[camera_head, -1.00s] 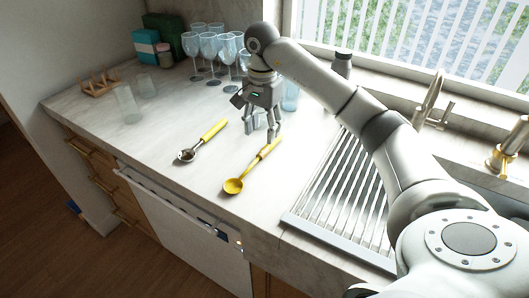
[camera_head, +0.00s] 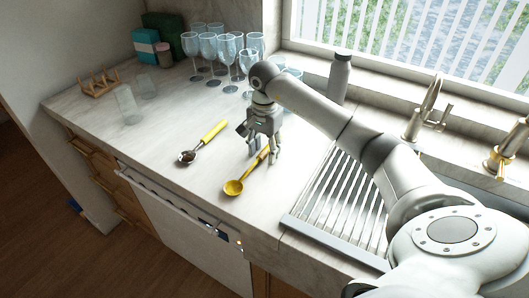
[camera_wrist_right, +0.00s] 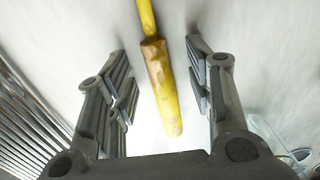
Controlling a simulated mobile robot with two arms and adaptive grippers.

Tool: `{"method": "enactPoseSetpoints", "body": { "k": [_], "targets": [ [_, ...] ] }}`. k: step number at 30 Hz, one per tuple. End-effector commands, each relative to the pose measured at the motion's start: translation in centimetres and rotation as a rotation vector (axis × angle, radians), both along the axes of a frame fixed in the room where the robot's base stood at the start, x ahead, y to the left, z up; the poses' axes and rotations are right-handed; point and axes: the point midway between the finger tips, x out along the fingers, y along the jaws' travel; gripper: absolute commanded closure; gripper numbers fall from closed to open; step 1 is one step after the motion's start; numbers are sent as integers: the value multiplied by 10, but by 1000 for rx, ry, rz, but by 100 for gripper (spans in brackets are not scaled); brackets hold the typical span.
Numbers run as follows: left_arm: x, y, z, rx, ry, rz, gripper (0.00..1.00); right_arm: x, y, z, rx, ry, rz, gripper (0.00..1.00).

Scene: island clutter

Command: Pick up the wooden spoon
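A yellow spoon (camera_head: 233,187) with a round bowl lies on the pale counter, its handle running up and right under my right gripper (camera_head: 265,156). In the right wrist view the spoon's handle (camera_wrist_right: 160,80), yellow with a brownish worn stretch, lies between the two spread fingers of my right gripper (camera_wrist_right: 157,50), with a gap on each side. The bowl is outside that view. A second spoon (camera_head: 187,156), with a yellow handle and a dark metal bowl, lies to the left. My left gripper is not in view.
Several wine glasses (camera_head: 208,47) stand behind the gripper. A grey bottle (camera_head: 339,78) stands by the window sill. A ribbed drainer (camera_head: 340,205) lies to the right. A clear tumbler (camera_head: 128,105) and a small wooden rack (camera_head: 98,83) are at the left.

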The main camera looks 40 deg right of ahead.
Motion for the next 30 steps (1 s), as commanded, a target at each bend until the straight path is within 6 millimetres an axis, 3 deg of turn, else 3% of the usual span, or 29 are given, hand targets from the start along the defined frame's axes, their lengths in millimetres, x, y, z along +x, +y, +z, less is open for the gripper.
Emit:
{"method": "enactPoseSetpoints", "body": {
  "k": [1,10,23,28,30],
  "targets": [
    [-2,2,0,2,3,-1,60,0,0,0,0,0,0,62],
    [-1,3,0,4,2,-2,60,0,0,0,0,1,0,100],
    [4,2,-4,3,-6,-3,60,1,0,7,-1,-1,0,100],
    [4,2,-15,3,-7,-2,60,2,-1,28,-1,-7,-1,100],
    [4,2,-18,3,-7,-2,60,-9,2,43,-2,-6,3,100]
  ]
}}
